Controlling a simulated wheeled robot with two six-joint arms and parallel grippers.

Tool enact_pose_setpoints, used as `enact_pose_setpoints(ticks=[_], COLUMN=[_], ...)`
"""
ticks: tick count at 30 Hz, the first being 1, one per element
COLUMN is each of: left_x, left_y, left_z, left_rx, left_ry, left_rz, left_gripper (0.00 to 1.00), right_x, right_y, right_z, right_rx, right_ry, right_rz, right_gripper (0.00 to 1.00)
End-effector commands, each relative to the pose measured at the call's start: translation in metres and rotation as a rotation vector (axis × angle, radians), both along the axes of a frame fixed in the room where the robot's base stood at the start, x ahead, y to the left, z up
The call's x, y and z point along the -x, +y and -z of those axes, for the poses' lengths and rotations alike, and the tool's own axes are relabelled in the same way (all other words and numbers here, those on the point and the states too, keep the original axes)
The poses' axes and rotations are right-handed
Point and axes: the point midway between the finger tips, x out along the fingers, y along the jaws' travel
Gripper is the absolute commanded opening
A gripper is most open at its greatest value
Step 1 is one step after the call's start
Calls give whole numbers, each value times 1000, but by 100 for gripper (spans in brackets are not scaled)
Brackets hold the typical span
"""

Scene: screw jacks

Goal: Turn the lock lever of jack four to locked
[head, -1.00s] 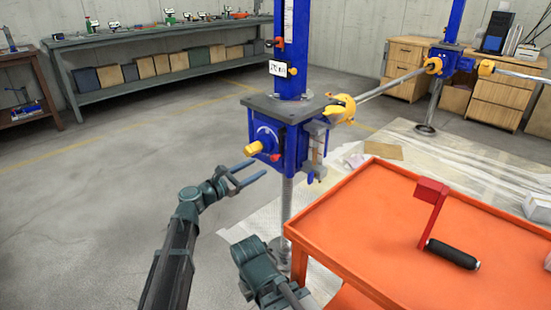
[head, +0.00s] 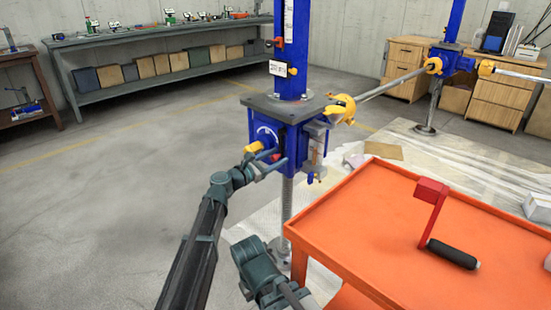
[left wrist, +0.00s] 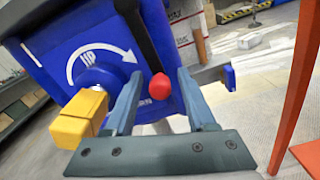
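The jack (head: 262,128) has a blue housing on a screw post, with a yellow-capped shaft and a curved UP arrow. The left wrist view shows the housing (left wrist: 60,25) close up, with the yellow cap (left wrist: 78,118) to the left. A lock lever with a black arm (left wrist: 135,28) ends in a red knob (left wrist: 159,86). My left gripper (head: 275,160) is at the housing's front. In the left wrist view its fingers (left wrist: 160,78) are open, one on each side of the red knob, with gaps visible.
An orange cart (head: 365,215) stands at the right with a red crank (head: 433,205) with a black grip on it. A shaft (head: 390,84) runs from the jack to another jack (head: 452,62). Open floor lies at the left, before a workbench (head: 160,40).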

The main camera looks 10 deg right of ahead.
Motion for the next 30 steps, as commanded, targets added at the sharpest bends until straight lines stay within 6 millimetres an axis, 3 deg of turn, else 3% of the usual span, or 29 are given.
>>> enact_pose_setpoints(ticks=[1,9,30], left_x=[0,0,1], left_y=[0,0,0], left_z=[0,0,0], left_rx=[0,0,-1], left_ry=[0,0,-1], left_rz=[0,1,1], left_gripper=[47,0,0], right_x=[0,0,0], right_y=[0,0,0], right_z=[0,0,0], right_rx=[0,0,0], right_ry=[0,0,0], right_rz=[0,0,0], right_gripper=[0,0,0])
